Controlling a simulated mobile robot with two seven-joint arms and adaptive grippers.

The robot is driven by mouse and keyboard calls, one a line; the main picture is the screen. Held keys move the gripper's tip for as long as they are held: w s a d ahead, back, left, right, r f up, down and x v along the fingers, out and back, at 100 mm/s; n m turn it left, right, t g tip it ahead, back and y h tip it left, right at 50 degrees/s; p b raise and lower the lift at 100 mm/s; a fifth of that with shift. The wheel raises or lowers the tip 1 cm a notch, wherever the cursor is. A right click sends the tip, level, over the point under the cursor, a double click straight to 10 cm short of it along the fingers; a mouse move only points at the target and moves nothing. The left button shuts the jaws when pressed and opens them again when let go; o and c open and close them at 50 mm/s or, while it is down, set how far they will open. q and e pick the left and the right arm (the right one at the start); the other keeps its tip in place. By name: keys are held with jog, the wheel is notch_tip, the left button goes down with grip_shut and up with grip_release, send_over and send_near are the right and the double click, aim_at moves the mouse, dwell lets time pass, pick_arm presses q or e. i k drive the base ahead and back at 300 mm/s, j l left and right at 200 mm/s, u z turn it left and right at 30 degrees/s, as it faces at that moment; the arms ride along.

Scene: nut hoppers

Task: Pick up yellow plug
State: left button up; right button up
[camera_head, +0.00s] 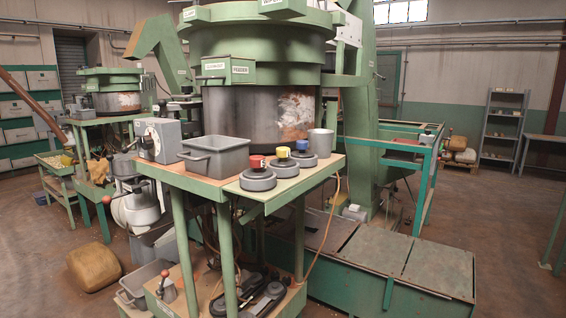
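The yellow plug (283,153) is a small yellow-topped piece on a round grey base. It stands upright near the front edge of the wooden-topped green table (290,189). A similar red-topped plug (257,162) stands to its left and nearer. A blue-topped plug (302,146) stands to its right and farther back. The three bases stand close together in a row; I cannot tell whether they touch. Neither of my grippers shows in the head view.
A grey bin (215,157) stands left of the plugs, and a grey cup (320,142) stands behind at right. A big green hopper machine (262,72) rises behind them. Low green-edged metal covers (400,260) lie at right. A lower shelf holds dark parts (262,296).

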aim_at(282, 153)
jog(key=i+l+u, duration=0.1)
jog(key=l, duration=0.3)
jog(key=i+l+u, duration=0.1)
jog(key=l, duration=0.3)
jog(key=i+l+u, duration=0.15)
jog(key=l, duration=0.3)
jog(key=i+l+u, duration=0.1)
jog(key=l, duration=0.3)
